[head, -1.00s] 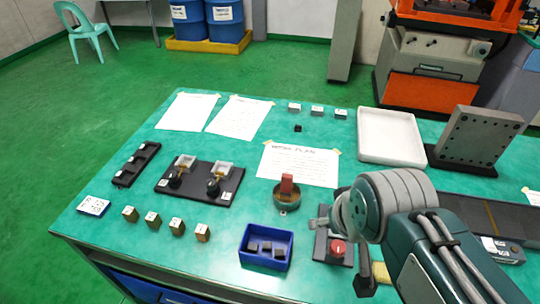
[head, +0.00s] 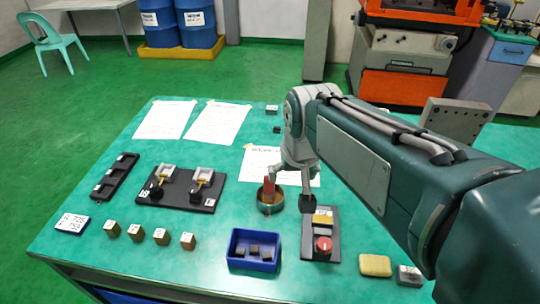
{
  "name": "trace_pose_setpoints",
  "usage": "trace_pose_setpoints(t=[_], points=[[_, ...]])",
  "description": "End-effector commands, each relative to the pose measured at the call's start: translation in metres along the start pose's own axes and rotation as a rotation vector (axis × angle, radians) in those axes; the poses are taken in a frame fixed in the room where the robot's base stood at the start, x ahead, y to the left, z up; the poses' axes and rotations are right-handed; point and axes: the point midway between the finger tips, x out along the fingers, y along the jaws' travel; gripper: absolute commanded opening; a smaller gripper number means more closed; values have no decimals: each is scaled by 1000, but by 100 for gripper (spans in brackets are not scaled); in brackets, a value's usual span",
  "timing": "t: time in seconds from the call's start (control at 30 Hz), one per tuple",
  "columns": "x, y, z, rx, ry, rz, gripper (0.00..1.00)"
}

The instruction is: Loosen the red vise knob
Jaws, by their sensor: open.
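A round red knob (head: 323,245) sits at the near end of a small dark vise-like fixture (head: 308,252) on the green table. A yellow block (head: 321,219) lies in the fixture behind the knob. My gripper (head: 292,195) points down with its fingers spread and empty. It is behind and left of the knob, between the fixture and a round dish (head: 268,208) with an upright red handle (head: 269,188). One finger appears close to that handle; I cannot tell whether they touch. The other overlaps the fixture's far end in the picture.
A blue bin (head: 252,263) with dark blocks stands left of the fixture. A yellow sponge-like block (head: 375,265) and a grey block (head: 409,276) lie to its right. A black board (head: 181,203) with two small clamps is further left. My arm hides the table's right side.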

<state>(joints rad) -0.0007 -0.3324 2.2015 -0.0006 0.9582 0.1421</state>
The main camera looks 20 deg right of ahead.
Motion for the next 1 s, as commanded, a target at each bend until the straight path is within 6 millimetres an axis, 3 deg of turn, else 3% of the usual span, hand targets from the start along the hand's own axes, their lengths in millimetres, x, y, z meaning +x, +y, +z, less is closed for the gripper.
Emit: trace_pose_setpoints(t=[0.57,1.0], points=[[49,-9,-63,97,-122,23,91],[101,-14,-102,170,-211,49,91]])
